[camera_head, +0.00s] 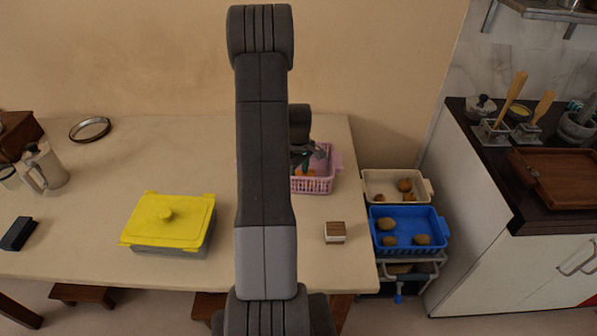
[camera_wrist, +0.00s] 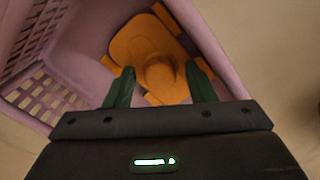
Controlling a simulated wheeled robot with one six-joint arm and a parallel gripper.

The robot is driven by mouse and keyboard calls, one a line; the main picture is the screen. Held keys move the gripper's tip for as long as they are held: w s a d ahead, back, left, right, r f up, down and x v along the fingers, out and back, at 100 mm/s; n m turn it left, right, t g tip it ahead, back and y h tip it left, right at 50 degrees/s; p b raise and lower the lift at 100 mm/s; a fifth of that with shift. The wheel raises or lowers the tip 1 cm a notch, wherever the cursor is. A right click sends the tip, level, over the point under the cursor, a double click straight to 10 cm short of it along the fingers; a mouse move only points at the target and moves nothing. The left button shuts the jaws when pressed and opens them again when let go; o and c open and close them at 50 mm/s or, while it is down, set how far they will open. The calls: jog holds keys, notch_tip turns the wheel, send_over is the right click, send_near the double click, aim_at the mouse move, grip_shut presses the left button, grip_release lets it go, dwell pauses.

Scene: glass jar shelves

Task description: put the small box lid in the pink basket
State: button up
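The pink basket (camera_head: 313,186) stands on the table's right part near the back; its lattice wall fills the left of the wrist view (camera_wrist: 62,42). An orange lid with a round knob (camera_wrist: 152,42) lies inside the basket, seen close up in the wrist view. A little orange (camera_head: 306,173) shows there in the head view. My gripper (camera_wrist: 161,85) points down into the basket, its two green fingers apart on either side of the knob, with gaps visible. It is open and holds nothing. In the head view my arm hides part of the basket and my gripper.
A yellow lid (camera_head: 168,216) covers a grey box at the left. A small brown-topped white block (camera_head: 335,232) sits near the table's right front. Cream (camera_head: 381,181) and blue (camera_head: 408,226) baskets with brown round items stand beyond the right edge.

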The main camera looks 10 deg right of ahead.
aim_at(298, 173)
jog(key=shift+r, duration=0.1)
notch_tip(298, 173, up, 12)
jog(key=b, duration=0.1)
dwell(0.4)
notch_tip(298, 173, down, 13)
jog(key=shift+r+p, duration=0.15)
jog(key=shift+p, duration=0.3)
notch_tip(298, 173, up, 2)
jog(key=shift+r, duration=0.55)
jog(key=shift+f, duration=0.1)
